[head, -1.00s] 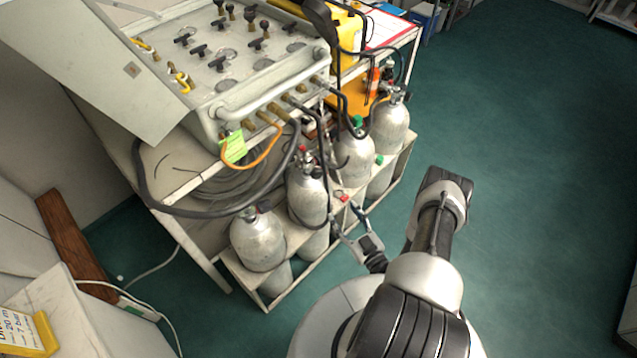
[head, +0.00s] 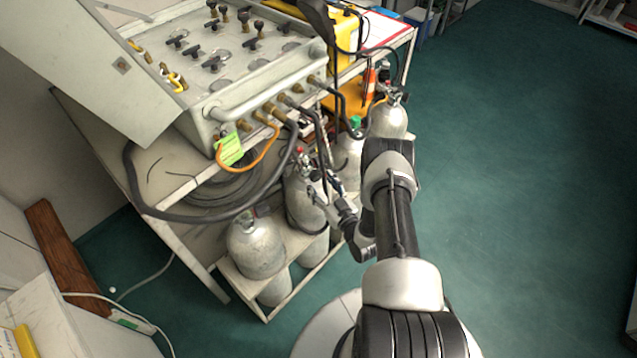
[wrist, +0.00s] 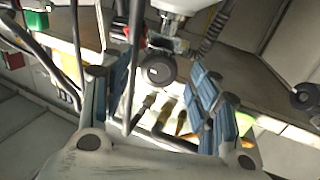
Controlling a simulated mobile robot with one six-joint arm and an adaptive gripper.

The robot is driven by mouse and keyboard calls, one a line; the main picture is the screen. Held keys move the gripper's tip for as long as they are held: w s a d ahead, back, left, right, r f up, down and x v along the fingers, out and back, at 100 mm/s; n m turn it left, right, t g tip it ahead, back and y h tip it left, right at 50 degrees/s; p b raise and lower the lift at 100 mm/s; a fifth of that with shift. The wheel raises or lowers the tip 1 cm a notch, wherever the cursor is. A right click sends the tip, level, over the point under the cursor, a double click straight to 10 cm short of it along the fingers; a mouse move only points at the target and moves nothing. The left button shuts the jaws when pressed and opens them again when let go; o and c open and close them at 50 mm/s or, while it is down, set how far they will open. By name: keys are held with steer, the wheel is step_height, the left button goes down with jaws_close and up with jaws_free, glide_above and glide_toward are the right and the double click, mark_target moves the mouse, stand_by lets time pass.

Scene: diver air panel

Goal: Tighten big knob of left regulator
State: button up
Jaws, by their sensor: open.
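My gripper (head: 325,186) is open beside the top of a silver cylinder (head: 303,203) with a red cap at its valve. In the wrist view my two blue-padded fingers (wrist: 160,88) stand apart. A round dark knob (wrist: 158,70) shows between them, near the fingertips, below the silver cylinder end. I see no clear contact with it. A red knob (wrist: 121,31) sits just left of it. In the head view the gripper and arm partly hide the valve and regulator there. I cannot tell for certain that the dark knob is the left regulator's big knob.
Another cylinder (head: 256,247) stands at the front left, and more stand at the back right (head: 388,121). Black hoses (head: 287,165) hang from the air panel (head: 215,70) close to the gripper. The green floor (head: 520,200) on the right is clear.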

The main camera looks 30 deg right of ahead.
steer(key=shift+w, duration=1)
steer(key=c, duration=1.1)
